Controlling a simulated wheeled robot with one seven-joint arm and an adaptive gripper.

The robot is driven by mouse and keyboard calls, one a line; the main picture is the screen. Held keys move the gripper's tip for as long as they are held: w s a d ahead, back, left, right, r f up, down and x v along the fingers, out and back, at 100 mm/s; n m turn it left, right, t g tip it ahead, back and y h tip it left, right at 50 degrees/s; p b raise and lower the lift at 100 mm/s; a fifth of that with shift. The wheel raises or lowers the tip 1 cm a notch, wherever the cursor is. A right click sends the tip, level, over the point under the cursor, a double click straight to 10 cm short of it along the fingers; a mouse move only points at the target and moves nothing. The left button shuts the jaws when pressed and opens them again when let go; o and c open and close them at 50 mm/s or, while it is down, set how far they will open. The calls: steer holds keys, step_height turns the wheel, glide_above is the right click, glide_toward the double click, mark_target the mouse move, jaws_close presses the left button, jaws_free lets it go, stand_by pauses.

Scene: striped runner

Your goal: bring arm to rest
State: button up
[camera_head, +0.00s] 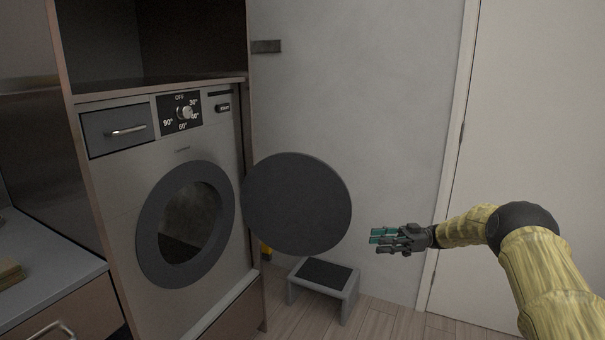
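My gripper (385,240) is held out in the air at the right of the middle, at the end of my yellow-covered arm, with its teal-tipped fingers pointing left. It stands apart from everything around it, to the right of a round dark door. I see no object in it. The fingers are small and seen from the side, so I cannot tell whether they are open or shut.
A washing machine (118,222) stands in a cabinet at the left, its round dark door (298,204) swung open towards my gripper. A small step stool (325,272) is on the floor below. A counter (45,262) is at the left. A pale door (545,110) is behind my arm.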

steer(key=s+a+f+m+t+h, duration=0.1)
steer(key=a+f+m+t, duration=0.45)
steer(key=f+t, duration=0.2)
steer(key=s+a+f+m+t, duration=0.2)
steer(key=a+f+m+t, duration=0.35)
steer(key=f, duration=0.35)
steer(key=s+d+f+m+h, duration=0.2)
steer(key=s+f+m+h, duration=0.75)
steer(key=s+f, duration=1)
steer(key=s+d+f+g+h, duration=0.1)
steer(key=s+d+g+h, duration=0.15)
steer(key=s, duration=0.95)
steer(key=s+d+f+g+h, duration=0.1)
steer(key=s+d+g+h, duration=0.15)
steer(key=s, duration=0.85)
steer(key=s+d+f+g+h, duration=0.1)
steer(key=s+d+g+h, duration=0.15)
steer(key=s, duration=0.95)
steer(key=s+r+g+p, duration=0.1)
steer(key=s+r+p, duration=0.2)
steer(key=r+p, duration=0.9)
steer(key=shift+s+r+h, duration=0.25)
steer(key=shift+r+h, duration=0.05)
steer(key=shift+r, duration=0.2)
